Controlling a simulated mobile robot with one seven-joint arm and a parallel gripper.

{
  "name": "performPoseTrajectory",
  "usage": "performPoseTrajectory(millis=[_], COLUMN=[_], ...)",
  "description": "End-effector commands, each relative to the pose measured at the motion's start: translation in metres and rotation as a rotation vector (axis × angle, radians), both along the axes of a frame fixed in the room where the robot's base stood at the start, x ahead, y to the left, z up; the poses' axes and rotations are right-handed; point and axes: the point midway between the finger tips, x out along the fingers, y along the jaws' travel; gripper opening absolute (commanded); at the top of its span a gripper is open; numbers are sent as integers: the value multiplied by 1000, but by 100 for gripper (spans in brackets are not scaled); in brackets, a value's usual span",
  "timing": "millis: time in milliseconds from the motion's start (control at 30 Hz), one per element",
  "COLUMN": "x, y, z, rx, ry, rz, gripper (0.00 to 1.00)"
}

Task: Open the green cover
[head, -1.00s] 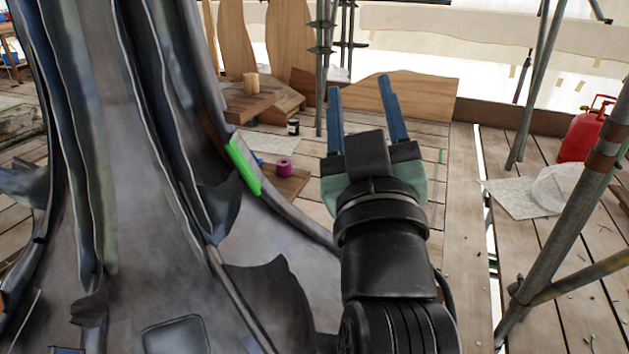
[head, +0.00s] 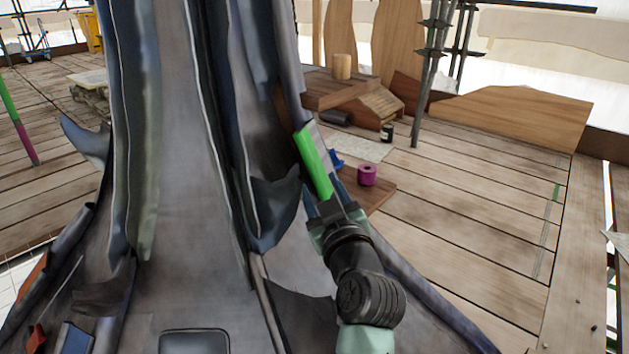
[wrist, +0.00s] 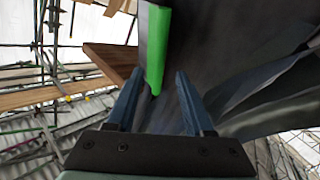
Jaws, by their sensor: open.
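The green cover (head: 313,160) is a bright narrow strip on the right edge of the grey metal spire (head: 185,130). It lies flat along the edge, tilted in the head view. In the wrist view the green cover (wrist: 157,48) stands upright, ahead of the fingertips and between their lines. My gripper (head: 322,194) is just below the lower end of the cover, with its blue fingers pointing up at it. Whether a finger touches the cover cannot be told.
Torn, curled metal flaps (head: 275,208) stick out from the spire close left of my gripper. A magenta roll (head: 367,175) sits on a wooden board to the right. Scaffold poles (head: 432,75) stand behind. The plank floor (head: 480,215) at the right is largely clear.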

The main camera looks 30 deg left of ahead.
Motion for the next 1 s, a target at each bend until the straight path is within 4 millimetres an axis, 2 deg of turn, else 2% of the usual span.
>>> performPoseTrajectory(millis=[100,300,767,1000], x=[15,32,38,38], y=[16,31,38,38], z=[-2,-1,1,0], rx=[0,2,2,2], ry=[-2,0,0,0], rz=[2,-1,-1,-1], gripper=[52,52,52,9])
